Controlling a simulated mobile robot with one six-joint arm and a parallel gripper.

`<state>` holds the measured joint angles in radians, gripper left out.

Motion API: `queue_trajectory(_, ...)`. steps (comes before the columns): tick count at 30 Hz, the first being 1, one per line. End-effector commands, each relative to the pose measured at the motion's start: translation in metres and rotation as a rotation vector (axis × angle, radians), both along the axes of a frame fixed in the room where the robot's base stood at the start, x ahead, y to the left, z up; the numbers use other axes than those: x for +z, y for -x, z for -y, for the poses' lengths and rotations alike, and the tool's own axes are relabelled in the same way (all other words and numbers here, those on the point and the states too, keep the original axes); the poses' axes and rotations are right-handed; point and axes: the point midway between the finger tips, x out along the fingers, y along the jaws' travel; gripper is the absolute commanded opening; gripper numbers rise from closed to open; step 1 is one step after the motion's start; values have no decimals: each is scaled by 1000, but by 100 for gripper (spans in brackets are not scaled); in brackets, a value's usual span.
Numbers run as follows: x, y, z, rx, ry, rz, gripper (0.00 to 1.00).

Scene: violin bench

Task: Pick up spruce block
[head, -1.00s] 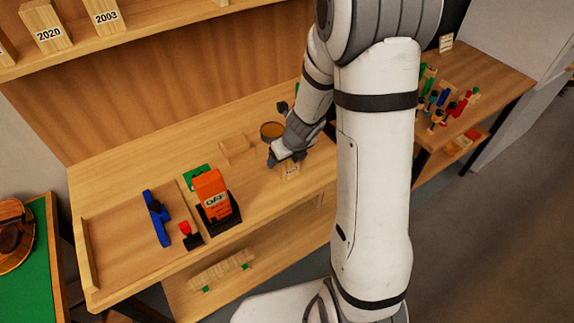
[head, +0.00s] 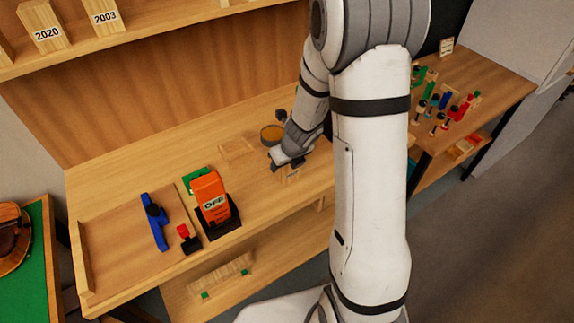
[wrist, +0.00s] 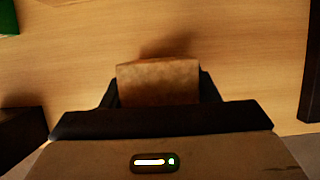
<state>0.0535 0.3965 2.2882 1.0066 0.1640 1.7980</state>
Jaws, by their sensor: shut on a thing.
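My gripper (head: 285,166) is over the middle of the wooden bench, at the front right of a small wooden tray. It is shut on the spruce block (wrist: 158,82), a light brown wooden piece between the dark fingers in the wrist view. In the head view only a small part of the block (head: 292,173) shows below the fingers. The block's shadow falls on the bench top beyond it in the wrist view. I cannot tell whether the block is touching the bench or just clear of it.
An orange device marked OFF (head: 209,190) stands left of my gripper, near a blue clamp (head: 154,221) and a red-and-black item (head: 188,238). A round amber-filled dish (head: 271,134) and an empty shallow wooden tray (head: 238,149) are close behind. Several coloured clamps stand on the right table (head: 497,82).

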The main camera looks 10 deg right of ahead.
Motion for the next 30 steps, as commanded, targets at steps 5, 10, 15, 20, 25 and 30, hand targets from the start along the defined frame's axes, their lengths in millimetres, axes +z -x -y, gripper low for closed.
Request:
queue_trajectory(5,0,0,0,0,0,1,28)
queue_trajectory(10,8,0,0,0,0,1,28)
queue_trajectory(15,33,0,0,0,0,2,28)
queue_trajectory(20,61,0,1,0,1,1,28)
queue_trajectory(25,86,0,1,0,0,2,28)
queue_trajectory(30,98,0,1,-1,-1,1,28)
